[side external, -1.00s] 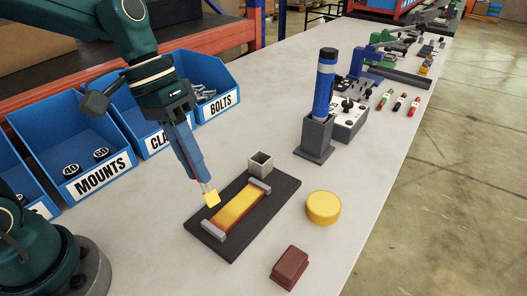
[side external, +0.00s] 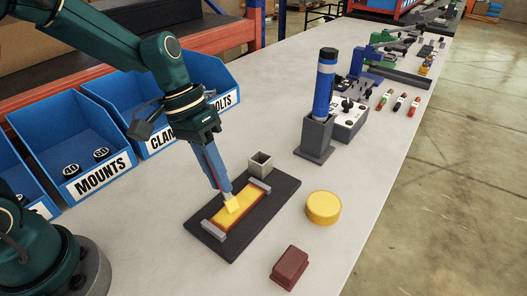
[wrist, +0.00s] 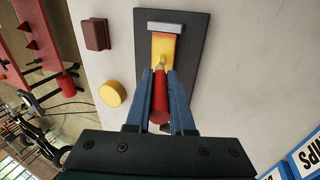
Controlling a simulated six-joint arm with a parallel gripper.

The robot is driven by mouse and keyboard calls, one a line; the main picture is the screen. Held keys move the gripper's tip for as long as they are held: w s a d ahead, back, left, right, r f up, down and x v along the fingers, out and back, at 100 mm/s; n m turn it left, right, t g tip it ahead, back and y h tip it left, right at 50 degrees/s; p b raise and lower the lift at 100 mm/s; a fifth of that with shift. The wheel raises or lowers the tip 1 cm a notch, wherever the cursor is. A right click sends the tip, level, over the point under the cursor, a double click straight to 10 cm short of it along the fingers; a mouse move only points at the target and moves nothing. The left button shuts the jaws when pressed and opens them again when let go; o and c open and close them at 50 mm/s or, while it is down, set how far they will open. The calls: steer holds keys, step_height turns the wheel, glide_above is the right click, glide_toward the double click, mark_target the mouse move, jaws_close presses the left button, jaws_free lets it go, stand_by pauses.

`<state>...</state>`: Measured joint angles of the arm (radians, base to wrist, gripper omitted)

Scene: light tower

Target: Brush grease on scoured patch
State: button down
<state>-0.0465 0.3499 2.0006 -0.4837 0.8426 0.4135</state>
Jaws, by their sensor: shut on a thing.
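My gripper (side external: 222,186) is shut on a brush, whose red handle (wrist: 159,100) shows between the blue fingers in the wrist view. The yellow brush tip (side external: 233,205) points down at the patch (side external: 248,198), a strip on a dark board (side external: 284,193). The tip overlaps the middle of the strip and looks in contact, though any small gap is hard to tell. The strip looks mostly bright yellow with orange-red along its edges in the side view; in the wrist view it has an orange far end. Part of the strip is hidden behind the brush and fingers.
Grey end bars (side external: 213,231) hold the strip. An open square cup (side external: 260,162) stands at the board's back. A round yellow tin (side external: 323,208) and a red-brown block (side external: 289,268) lie to the right. A blue cylinder (side external: 324,88) stands in a grey holder. Labelled blue bins (side external: 68,150) line the left.

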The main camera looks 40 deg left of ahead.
steer(key=shift+s, duration=1.95)
step_height(320, 180, up, 8)
